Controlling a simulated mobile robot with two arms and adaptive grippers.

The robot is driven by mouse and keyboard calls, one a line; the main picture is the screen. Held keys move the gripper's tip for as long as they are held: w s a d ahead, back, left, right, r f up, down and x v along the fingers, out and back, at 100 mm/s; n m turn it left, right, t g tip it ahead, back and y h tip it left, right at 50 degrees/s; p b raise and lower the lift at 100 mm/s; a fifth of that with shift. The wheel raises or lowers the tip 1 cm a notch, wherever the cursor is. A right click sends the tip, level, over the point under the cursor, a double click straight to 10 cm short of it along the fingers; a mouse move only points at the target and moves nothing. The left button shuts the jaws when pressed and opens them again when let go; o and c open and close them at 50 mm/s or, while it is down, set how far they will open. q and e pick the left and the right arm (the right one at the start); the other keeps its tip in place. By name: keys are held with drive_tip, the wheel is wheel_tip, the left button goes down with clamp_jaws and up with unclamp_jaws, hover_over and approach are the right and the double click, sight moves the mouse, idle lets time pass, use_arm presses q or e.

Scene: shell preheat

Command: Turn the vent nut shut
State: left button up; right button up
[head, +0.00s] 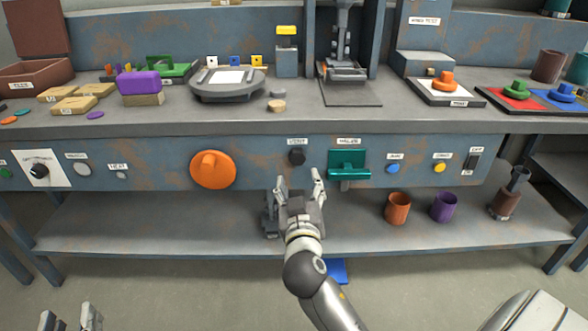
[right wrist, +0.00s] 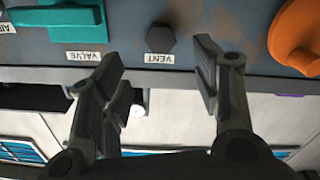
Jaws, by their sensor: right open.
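The vent nut (head: 296,157) is a dark hexagonal nut on the front panel of the bench, under a "VENT" label. In the right wrist view the vent nut (right wrist: 160,38) appears upside down beyond the fingertips, between their lines. My right gripper (head: 299,180) is open and empty, just below and in front of the nut; the fingers (right wrist: 160,65) are spread wider than the nut and do not appear to touch it. My left gripper (head: 70,318) shows only its fingertips at the bottom left edge, apart with nothing between them, far from the nut.
A teal valve handle (head: 347,165) sticks out right of the nut, and a large orange knob (head: 212,169) sits to its left. Orange (head: 397,208) and purple (head: 444,207) cups stand on the lower shelf (head: 130,222). The panel directly around the nut is clear.

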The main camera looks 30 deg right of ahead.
sight(298, 161)
drive_tip(key=b+x, duration=0.1)
drive_tip(key=x, duration=0.7)
drive_tip(key=shift+w, duration=0.15)
use_arm(q)
drive_tip(key=r+t, duration=0.2)
drive_tip(key=r, duration=0.1)
drive_tip(key=r+t, duration=0.1)
drive_tip(key=shift+s+d+r+h, duration=0.25)
drive_tip(key=shift+s+r+h, duration=0.1)
drive_tip(key=shift+h, duration=0.05)
use_arm(e)
drive_tip(key=shift+w+d, duration=0.2)
drive_tip(key=shift+w, duration=0.1)
drive_tip(key=shift+c, duration=0.3)
drive_tip(key=c, duration=1)
